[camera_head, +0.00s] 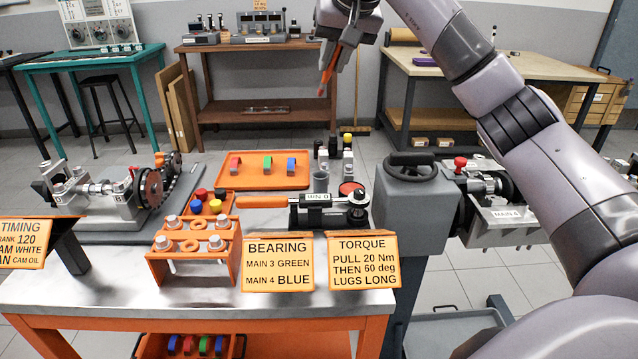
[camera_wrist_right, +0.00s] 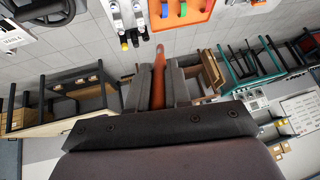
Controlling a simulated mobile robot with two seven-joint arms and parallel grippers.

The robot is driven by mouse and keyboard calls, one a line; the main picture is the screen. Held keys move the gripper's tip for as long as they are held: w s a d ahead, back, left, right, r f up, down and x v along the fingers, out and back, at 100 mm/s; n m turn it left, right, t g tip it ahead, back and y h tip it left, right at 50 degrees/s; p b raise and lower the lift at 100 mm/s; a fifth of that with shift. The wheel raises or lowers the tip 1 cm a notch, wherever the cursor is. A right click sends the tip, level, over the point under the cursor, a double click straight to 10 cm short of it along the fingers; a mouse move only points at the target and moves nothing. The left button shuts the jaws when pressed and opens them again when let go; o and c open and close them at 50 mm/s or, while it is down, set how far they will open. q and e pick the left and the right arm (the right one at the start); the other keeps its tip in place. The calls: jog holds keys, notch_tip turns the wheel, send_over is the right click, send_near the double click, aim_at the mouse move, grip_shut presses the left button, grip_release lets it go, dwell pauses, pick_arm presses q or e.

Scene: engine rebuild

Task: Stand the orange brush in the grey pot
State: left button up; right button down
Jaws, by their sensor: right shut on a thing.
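My right gripper (camera_head: 335,55) is high above the bench, near the top middle of the head view. It is shut on the orange brush (camera_head: 328,78), which hangs tilted with its lower end pointing down and a little left. In the right wrist view, the brush (camera_wrist_right: 158,72) sticks out between the two dark fingers (camera_wrist_right: 158,92). The small grey pot (camera_head: 320,182) stands on the bench, well below the brush and apart from it. Whether anything is inside the pot is too small to tell. My left gripper is not in view.
Small bottles (camera_head: 347,142) stand behind the pot, with a red-topped tin (camera_head: 350,187) to its right. An orange tray (camera_head: 262,184) with coloured bearings lies to its left. A torque wrench (camera_head: 262,202) lies in front. A grey machine (camera_head: 415,195) stands to the right.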

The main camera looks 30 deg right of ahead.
notch_tip(320, 180, down, 19)
jog(key=b, duration=0.2)
jog(key=shift+b, duration=0.4)
jog(key=shift+f, duration=0.1)
jog(key=shift+f, duration=0.4)
jog(key=c, duration=1.1)
grip_release()
jog(key=shift+o, duration=0.2)
